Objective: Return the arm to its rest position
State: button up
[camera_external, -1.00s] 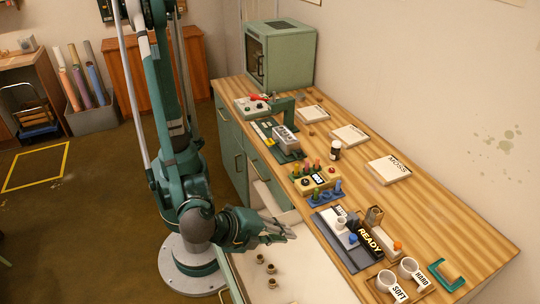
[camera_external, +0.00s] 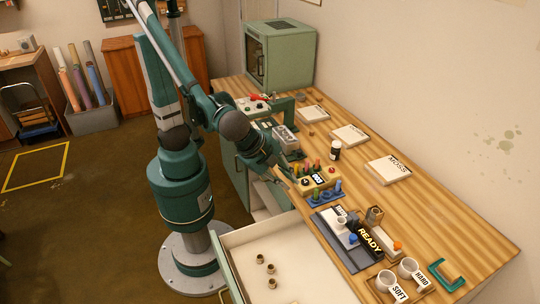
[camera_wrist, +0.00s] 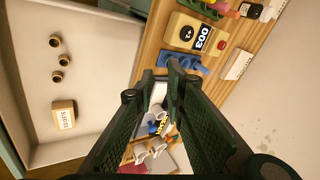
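My arm stands folded beside the workbench. No marker for a rest position shows. The open white drawer (camera_external: 300,262) lies below and to the right of the gripper, with several small brown cylinders (camera_external: 265,268) in it.
The wrist view shows a small labelled box (camera_wrist: 64,115) in the drawer. A blue rack (camera_external: 325,196), a dark READY tray (camera_external: 352,255) and white mugs (camera_external: 388,281) stand on the bench. A green cabinet (camera_external: 283,55) is at the back. The floor left of my base is clear.

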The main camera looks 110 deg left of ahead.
jog(key=s+a+r+n+t+h, duration=0.1)
jog(key=s+a+n+h, duration=0.1)
jog(key=s+a, duration=0.4)
jog(key=s+a+r+n+t+h+p, duration=0.1)
jog(key=s+a+n+h, duration=0.1)
jog(key=s+a, duration=0.5)
jog(key=shift+s+r+n, duration=0.4)
jog(key=shift+s+n, duration=0.5)
